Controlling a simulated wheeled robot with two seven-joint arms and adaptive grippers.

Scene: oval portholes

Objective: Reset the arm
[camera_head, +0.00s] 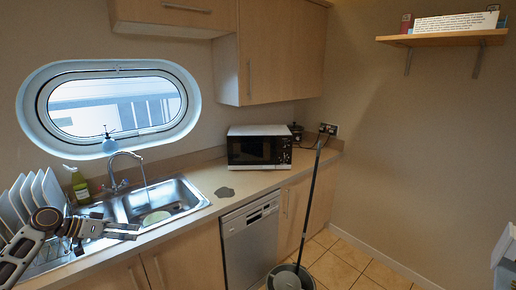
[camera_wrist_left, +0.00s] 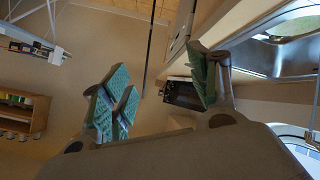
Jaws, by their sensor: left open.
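My left arm comes in from the lower left in the head view. Its gripper (camera_head: 125,231) is over the front edge of the sink side of the counter, pointing right. In the left wrist view the gripper (camera_wrist_left: 160,92) shows two green-padded fingers spread apart with nothing between them. My right gripper is in neither view.
Near my left arm are the steel sink (camera_head: 190,196) with a running-looking tap (camera_head: 117,184), a rack of white plates (camera_head: 35,196) and a green bottle (camera_head: 80,186). A microwave (camera_head: 259,150) stands farther right. A mop bucket (camera_head: 290,277) stands on the floor.

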